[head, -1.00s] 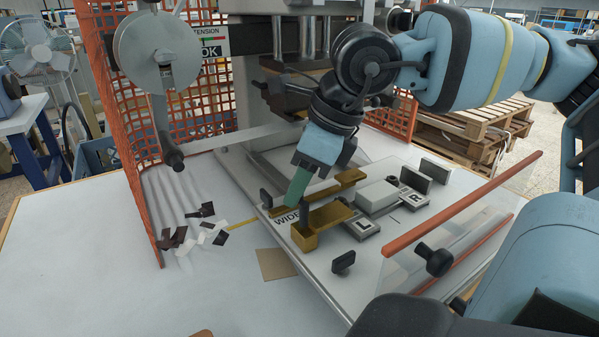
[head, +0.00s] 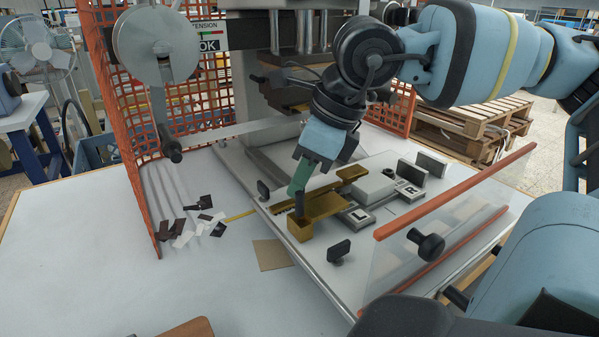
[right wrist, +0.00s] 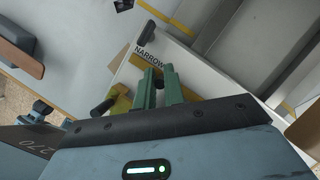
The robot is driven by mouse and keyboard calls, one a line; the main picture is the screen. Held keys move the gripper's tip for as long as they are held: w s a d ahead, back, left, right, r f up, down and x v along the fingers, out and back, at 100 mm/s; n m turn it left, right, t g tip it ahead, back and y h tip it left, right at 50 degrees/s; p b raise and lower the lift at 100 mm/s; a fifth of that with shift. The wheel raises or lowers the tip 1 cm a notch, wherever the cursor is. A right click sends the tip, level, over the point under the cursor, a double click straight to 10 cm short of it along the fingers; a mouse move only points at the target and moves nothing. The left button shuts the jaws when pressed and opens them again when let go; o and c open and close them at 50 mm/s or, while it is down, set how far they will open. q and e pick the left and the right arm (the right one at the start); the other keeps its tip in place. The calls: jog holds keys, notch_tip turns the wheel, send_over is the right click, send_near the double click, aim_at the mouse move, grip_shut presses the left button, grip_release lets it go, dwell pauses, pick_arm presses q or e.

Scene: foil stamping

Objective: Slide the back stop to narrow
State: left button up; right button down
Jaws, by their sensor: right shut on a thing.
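The back stop (head: 300,230) is a brass piece with a block at its front left end and a flat bar running back to the right on the light press bed. A dark upright handle (head: 300,206) stands on it. My right gripper (head: 297,190) reaches down from above with green fingers, shut on the stop at this handle. In the right wrist view, the green fingers (right wrist: 158,88) cover most of the grip, and some brass (right wrist: 120,103) shows beside them. The NARROW label (right wrist: 150,57) is readable there, near a black knob (right wrist: 147,34). My left gripper is not in view.
A pale block (head: 372,187) and pads marked L (head: 357,216) and R (head: 409,188) lie right of the stop. A clear guard with red rails (head: 455,190) borders the bed. Dark and white scraps (head: 195,225) and a brown card (head: 271,254) lie left on the table.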

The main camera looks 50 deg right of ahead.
jog(key=shift+s+a, duration=0.2)
jog(key=shift+s, duration=0.3)
jog(key=shift+w+d, duration=0.1)
jog(key=c, duration=1.5)
grip_release()
jog(key=shift+v, duration=3.9)
